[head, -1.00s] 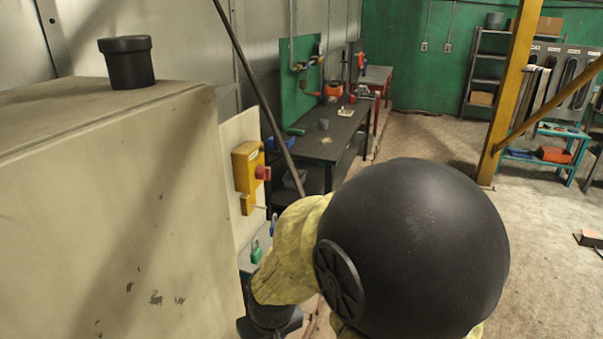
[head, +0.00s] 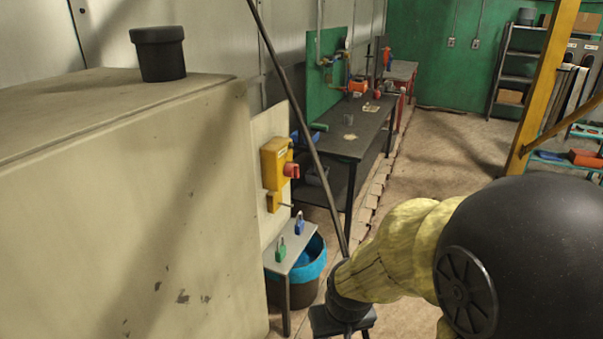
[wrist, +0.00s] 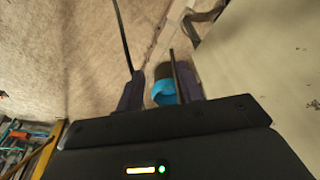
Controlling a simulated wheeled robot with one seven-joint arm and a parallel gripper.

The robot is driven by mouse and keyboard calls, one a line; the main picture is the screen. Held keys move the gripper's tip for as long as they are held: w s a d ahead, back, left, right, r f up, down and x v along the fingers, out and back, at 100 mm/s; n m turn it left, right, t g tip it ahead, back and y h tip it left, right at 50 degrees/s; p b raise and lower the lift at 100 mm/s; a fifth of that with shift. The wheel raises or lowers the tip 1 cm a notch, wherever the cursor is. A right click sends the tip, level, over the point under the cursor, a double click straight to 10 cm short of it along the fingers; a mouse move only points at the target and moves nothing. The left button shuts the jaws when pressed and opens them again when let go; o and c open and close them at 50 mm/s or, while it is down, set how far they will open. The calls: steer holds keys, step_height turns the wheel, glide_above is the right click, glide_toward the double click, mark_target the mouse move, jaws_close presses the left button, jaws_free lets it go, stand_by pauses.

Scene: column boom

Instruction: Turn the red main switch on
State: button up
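The red main switch (head: 291,170) is a small red knob on the front of a yellow box (head: 273,163). The box is fixed to a pale panel (head: 268,130) beyond the large beige cabinet; the knob's exact setting is too small to read. In the head view my wrist is low, right of and below the switch, and clearly apart from it. In the wrist view my gripper (wrist: 161,72) has its two dark fingers apart with nothing held between them. The switch does not show in the wrist view.
A small bench (head: 290,252) below the switch carries a green padlock (head: 281,249) and a blue padlock (head: 299,223). A bin with a blue liner (head: 316,262) stands beside it. The beige cabinet (head: 130,220) fills the left. A dark workbench (head: 357,137) stands behind; floor to the right is open.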

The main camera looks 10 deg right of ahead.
mark_target(298, 178)
steer(key=o, duration=0.4)
steer(key=shift+w, duration=0.15)
steer(key=shift+c, duration=0.2)
steer(key=shift+o, duration=0.4)
steer(key=w+d+r+n+t, duration=0.1)
steer(key=w+d+r+t, duration=0.1)
steer(key=w, duration=0.5)
steer(key=w+d+r+n+t+p, duration=0.1)
steer(key=w+d+r+t, duration=0.1)
steer(key=w, duration=0.5)
steer(key=w+d+r+n+t+p, duration=0.1)
steer(key=w+d+r+n+t, duration=0.1)
steer(key=w, duration=0.5)
steer(key=d+r+t, duration=0.1)
steer(key=d, duration=0.1)
steer(key=shift+d+h, duration=0.3)
steer(key=shift+d, duration=0.05)
steer(key=w+d+r+n+t+y+p, duration=0.1)
steer(key=w+d+r+n+y+p, duration=0.1)
steer(key=n+y, duration=0.5)
steer(key=w+d+r+n+t+y+p, duration=0.1)
steer(key=w+d+r+n+y+p, duration=0.1)
steer(key=w+r+n+y, duration=0.2)
steer(key=w+n+y, duration=0.1)
steer(key=n+y, duration=0.2)
steer(key=n, duration=0.2)
steer(key=shift+w+d+r+n, duration=0.25)
steer(key=shift+w+d+n, duration=0.15)
